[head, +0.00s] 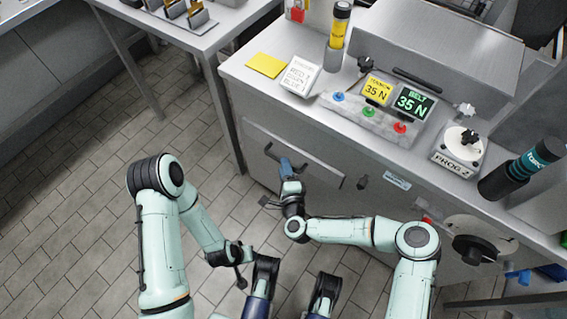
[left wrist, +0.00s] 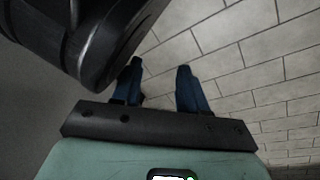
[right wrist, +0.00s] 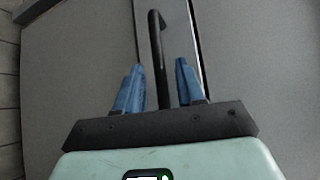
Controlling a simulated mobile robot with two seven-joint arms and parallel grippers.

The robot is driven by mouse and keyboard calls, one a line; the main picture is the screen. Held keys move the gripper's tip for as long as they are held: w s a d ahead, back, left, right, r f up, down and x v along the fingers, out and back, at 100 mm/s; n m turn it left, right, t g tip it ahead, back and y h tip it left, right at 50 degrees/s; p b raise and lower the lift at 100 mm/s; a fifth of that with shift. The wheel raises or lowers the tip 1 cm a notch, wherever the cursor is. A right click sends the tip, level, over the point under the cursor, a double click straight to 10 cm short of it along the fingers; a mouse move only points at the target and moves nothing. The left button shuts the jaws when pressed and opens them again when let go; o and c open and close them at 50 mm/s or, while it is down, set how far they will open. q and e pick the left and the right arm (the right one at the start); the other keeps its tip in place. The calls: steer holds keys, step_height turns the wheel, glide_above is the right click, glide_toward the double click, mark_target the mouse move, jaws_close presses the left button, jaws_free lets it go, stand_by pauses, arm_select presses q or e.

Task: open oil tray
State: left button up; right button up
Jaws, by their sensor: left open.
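The oil tray drawer front (head: 262,140) is on the grey cabinet's face, below the worktop, and looks flush with it. Its dark bar handle (head: 325,174) runs across the front. My right gripper (head: 287,163) is at the left part of this handle. In the right wrist view the handle (right wrist: 156,40) passes between the blue fingers of the open right gripper (right wrist: 160,65), with a gap on each side. My left gripper (left wrist: 159,67) is open and empty over the floor, away from the cabinet.
The worktop (head: 250,50) carries a yellow pad (head: 266,65), a labelled block (head: 299,74), a control box with colored buttons (head: 365,118) and a dark cylinder (head: 520,168). A metal side table (head: 190,35) stands at the upper left. Tiled floor (head: 85,230) lies open at the left.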

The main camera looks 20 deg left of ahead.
arm_select(q)
steer(key=shift+s+a+f+g+b, duration=0.15)
steer(key=shift+s+f+g+b, duration=0.15)
steer(key=shift+s+f, duration=0.55)
arm_select(e)
steer(key=shift+x, duration=1.45)
arm_select(q)
steer(key=shift+r, duration=0.1)
arm_select(e)
jaws_close()
steer(key=shift+s, duration=0.15)
